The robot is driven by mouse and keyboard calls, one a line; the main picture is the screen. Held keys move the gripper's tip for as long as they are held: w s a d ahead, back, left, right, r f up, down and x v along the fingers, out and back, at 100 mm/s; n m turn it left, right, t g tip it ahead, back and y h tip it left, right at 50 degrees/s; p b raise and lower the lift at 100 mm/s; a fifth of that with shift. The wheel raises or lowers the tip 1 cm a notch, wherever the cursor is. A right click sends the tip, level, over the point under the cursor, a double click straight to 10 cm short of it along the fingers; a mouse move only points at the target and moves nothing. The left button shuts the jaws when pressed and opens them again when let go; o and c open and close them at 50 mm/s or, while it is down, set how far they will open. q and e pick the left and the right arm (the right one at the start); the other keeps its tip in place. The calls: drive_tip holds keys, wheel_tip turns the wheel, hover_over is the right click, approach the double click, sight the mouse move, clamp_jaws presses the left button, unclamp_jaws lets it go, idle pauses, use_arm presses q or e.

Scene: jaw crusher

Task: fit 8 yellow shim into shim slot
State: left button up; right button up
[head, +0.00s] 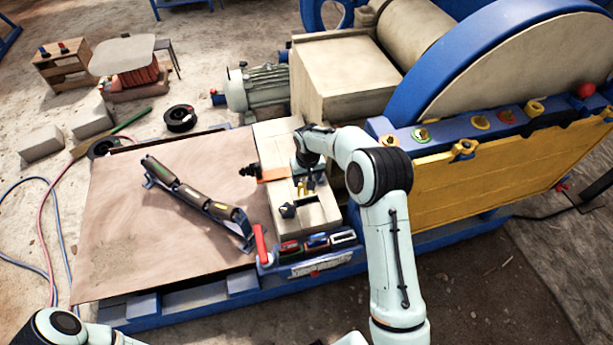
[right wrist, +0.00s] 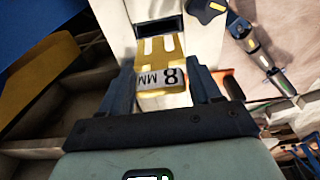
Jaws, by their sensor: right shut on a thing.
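The yellow shim (right wrist: 160,62) shows in the right wrist view, its "8 MM" label facing the camera. A bit of it shows in the head view (head: 309,186). My right gripper (right wrist: 163,84) is shut on it, one blue-grey finger on each side; in the head view the gripper (head: 307,180) is over the pale machine block (head: 318,213). The dark shim slot (right wrist: 158,28) is in the pale block, just beyond the shim's far end. I cannot tell whether the shim's end has entered it. My left gripper is out of view; only part of its arm shows.
An orange clamp piece (head: 272,175) lies left of the gripper. A rack of coloured pieces (head: 316,243) and a red handle (head: 260,243) are in front. A dark segmented bar (head: 190,193) lies on the brown sheet (head: 130,225).

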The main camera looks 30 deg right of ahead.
sight(306, 194)
drive_tip(key=shift+f, duration=0.15)
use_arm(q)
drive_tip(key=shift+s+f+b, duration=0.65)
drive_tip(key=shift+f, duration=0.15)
use_arm(e)
drive_tip(key=shift+f, duration=1.8)
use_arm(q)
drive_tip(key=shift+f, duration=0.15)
use_arm(e)
drive_tip(key=shift+f, duration=0.3)
drive_tip(key=shift+f, duration=0.4)
drive_tip(key=shift+f+b, duration=1.45)
drive_tip(key=shift+f, duration=1.5)
drive_tip(key=o, duration=1.3)
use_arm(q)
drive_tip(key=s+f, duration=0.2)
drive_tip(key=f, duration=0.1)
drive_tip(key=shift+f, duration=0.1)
use_arm(e)
drive_tip(key=shift+o, duration=0.2)
